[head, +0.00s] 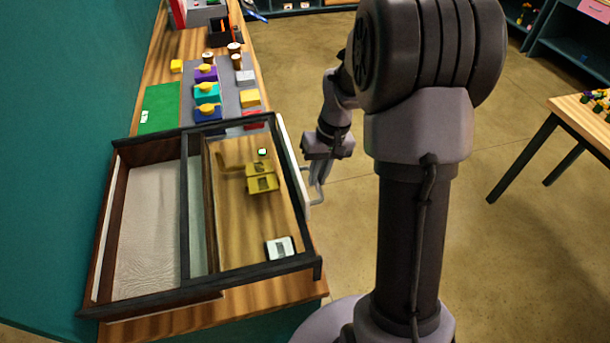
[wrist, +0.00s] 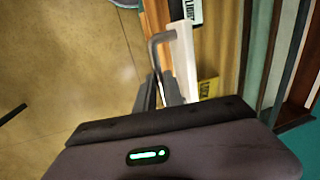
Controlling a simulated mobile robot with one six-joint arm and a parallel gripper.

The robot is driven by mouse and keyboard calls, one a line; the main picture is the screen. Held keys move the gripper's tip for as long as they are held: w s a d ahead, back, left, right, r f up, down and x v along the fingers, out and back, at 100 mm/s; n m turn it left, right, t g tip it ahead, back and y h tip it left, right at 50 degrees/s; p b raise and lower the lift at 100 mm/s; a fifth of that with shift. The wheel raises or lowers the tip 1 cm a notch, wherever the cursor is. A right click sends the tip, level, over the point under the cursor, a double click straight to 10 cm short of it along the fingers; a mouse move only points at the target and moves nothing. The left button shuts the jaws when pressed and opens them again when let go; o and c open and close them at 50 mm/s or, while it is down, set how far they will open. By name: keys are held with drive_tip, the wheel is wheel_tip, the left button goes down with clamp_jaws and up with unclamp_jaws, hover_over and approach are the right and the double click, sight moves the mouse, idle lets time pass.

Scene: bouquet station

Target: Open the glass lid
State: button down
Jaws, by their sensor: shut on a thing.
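The glass lid has a dark frame (head: 232,273) and lies over a wooden case on the bench in the head view. A white strip (head: 291,160) runs along its right side and also shows in the wrist view (wrist: 184,60). A grey bent handle (head: 319,192) sticks out from this strip; it also shows in the wrist view (wrist: 153,46). My gripper (head: 317,180) is at the handle, right of the case, with its fingers (wrist: 165,94) shut on it. The exact contact is partly hidden. I cannot see a clear gap under the lid.
A yellow block-like object (head: 262,184) and a white switch-like box (head: 280,248) show in the case's right half. A whitish sheet (head: 150,230) fills the left half. Colored blocks and cups stand beyond on a grey mat (head: 230,99).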

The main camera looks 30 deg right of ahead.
drive_tip(key=shift+d, duration=0.1)
drive_tip(key=c, duration=1.5)
unclamp_jaws()
drive_tip(key=shift+o, duration=0.2)
drive_tip(key=d+r+p, duration=0.3)
drive_tip(key=r+p, duration=0.1)
drive_tip(key=r, duration=1.3)
drive_tip(key=shift+s, duration=0.3)
